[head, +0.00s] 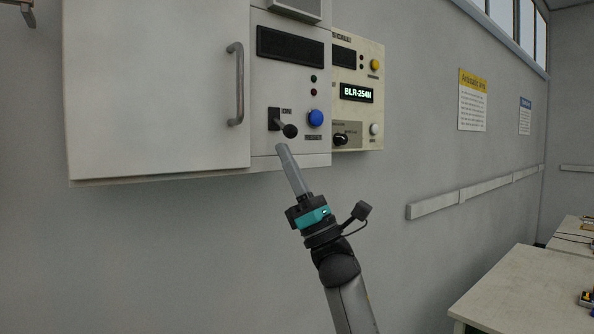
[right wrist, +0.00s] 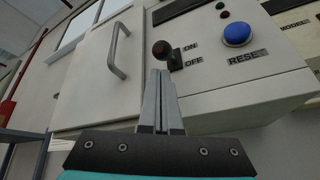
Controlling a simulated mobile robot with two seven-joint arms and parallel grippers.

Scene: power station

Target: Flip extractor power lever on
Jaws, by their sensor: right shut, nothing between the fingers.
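The black power lever with its round knob (head: 290,131) sticks out from a dark slot on the white panel at the wall. In the head view its knob hangs low, below the ON label. In the right wrist view the knob (right wrist: 161,48) is just beyond my fingertips, left of the ON and OFF labels. My right gripper (head: 281,147) is shut and empty, with its tips just below the knob. The shut fingers also show in the right wrist view (right wrist: 160,74). I cannot tell whether they touch the knob. My left gripper is out of view.
A blue RESET button (head: 316,118) sits right of the lever. A white cabinet door (head: 155,85) with a metal handle (head: 236,85) is on the left. A second panel (head: 372,110) reading BLR-254N adjoins on the right. The wall below the panels is clear.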

